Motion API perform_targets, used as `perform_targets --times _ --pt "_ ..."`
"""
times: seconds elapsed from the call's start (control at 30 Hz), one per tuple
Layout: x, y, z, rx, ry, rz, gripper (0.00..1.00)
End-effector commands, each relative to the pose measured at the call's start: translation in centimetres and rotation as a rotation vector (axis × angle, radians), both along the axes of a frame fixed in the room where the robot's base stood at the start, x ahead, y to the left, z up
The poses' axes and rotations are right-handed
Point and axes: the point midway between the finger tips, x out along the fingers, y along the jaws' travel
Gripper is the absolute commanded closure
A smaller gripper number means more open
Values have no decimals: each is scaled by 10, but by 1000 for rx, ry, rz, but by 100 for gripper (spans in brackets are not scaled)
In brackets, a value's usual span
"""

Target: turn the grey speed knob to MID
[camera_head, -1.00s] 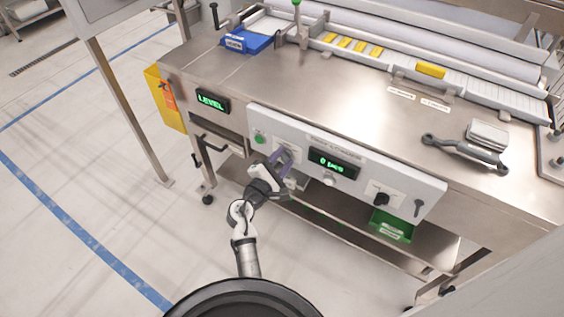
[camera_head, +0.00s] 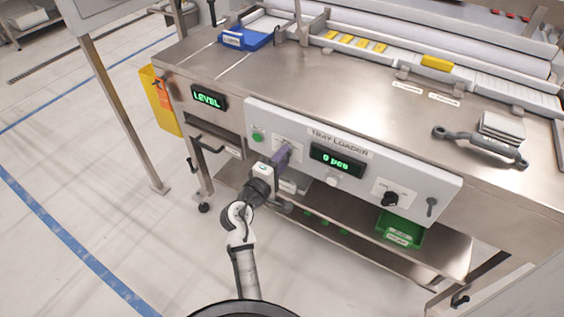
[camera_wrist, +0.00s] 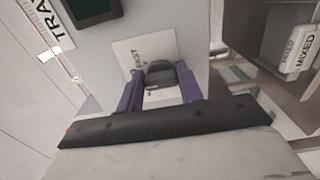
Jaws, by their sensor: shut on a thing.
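The grey speed knob (camera_wrist: 161,72) sits on a white label plate (camera_wrist: 131,54) on the front panel. The word FAST shows on the plate beside it; the other markings are hidden or unreadable. My gripper (camera_head: 282,155) reaches the left part of the panel and covers the knob in the head view. In the wrist view, its purple fingers stand on both sides of the knob and are shut on it. The direction of the knob's pointer cannot be told.
The TRAY LOADER panel (camera_head: 297,134) has a green button (camera_head: 257,137), a display (camera_head: 337,160) reading 0 pcs, a white knob (camera_head: 333,181) and a black knob (camera_head: 390,198). A green bin (camera_head: 399,232) stands below. A wrench-like tool (camera_head: 480,147) lies on the worktop.

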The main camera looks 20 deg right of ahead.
Motion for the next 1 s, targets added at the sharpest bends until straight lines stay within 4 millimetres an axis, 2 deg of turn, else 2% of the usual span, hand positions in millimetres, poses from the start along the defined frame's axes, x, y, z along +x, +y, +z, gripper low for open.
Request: perform_targets --times 0.47,0.5,0.63,0.67,1.0 --pt "0 -1 1 10 -15 -1 86" --pt "0 -1 1 10 -14 -1 61" --pt "0 -1 1 10 -14 -1 44" --pt "0 -1 1 10 -14 -1 42" --pt "-2 3 0 9 -12 1 42"
